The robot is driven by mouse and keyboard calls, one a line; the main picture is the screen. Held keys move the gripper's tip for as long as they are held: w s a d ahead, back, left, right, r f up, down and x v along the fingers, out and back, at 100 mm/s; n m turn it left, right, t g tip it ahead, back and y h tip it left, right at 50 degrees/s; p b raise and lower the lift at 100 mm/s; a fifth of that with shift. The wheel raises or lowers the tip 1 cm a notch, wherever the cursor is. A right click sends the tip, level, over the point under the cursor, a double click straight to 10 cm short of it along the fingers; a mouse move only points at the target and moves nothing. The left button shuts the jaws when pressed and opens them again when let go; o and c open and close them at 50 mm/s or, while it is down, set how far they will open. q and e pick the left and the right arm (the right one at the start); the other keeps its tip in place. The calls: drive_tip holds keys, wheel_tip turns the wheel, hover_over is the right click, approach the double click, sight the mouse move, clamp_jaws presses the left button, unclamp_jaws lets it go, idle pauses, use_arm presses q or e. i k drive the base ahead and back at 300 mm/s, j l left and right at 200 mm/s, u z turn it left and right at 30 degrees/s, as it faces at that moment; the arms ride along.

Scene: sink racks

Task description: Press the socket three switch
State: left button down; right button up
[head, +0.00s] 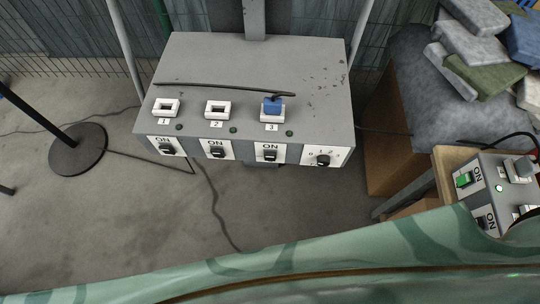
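The grey socket box (230,65) stands ahead of me, tilted towards me. Its top carries sockets labelled 1, 2 and 3. The small indicator (289,134) by socket three looks dark. Neither of my grippers is in view.
Switches one (166,149) and two (217,152) lie left of switch three, and a rotary knob (322,160) lies right. Another switch box (493,190) with a green switch is at the right edge. A black stand base (77,149) is left. Cloth bundles (478,50) are piled upper right.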

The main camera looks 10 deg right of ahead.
sight(269, 156)
drive_tip(key=k+j+u, duration=0.5)
drive_tip(key=k+j, duration=0.2)
